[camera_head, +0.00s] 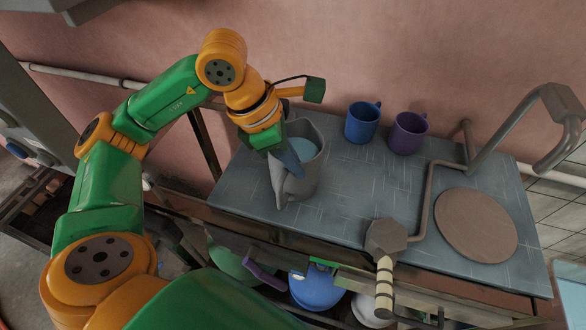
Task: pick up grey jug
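The grey jug (309,181) stands upright on the blue-grey table top, near its left back part. Its handle (281,181) faces the lower left, and a pale blue surface shows inside its mouth. My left gripper (292,163) reaches down from the upper left to the jug's left rim, with its finger end close to the handle. Its fingers overlap the jug in this view, and I cannot tell whether they touch it or how far apart they are.
A blue mug (362,123) and a purple mug (408,133) stand behind and right of the jug. A round brown plate (475,226) and bent metal pipes (428,185) occupy the right. The table (352,200) is clear in the middle. Cookware, including a blue pot (316,291), sits below.

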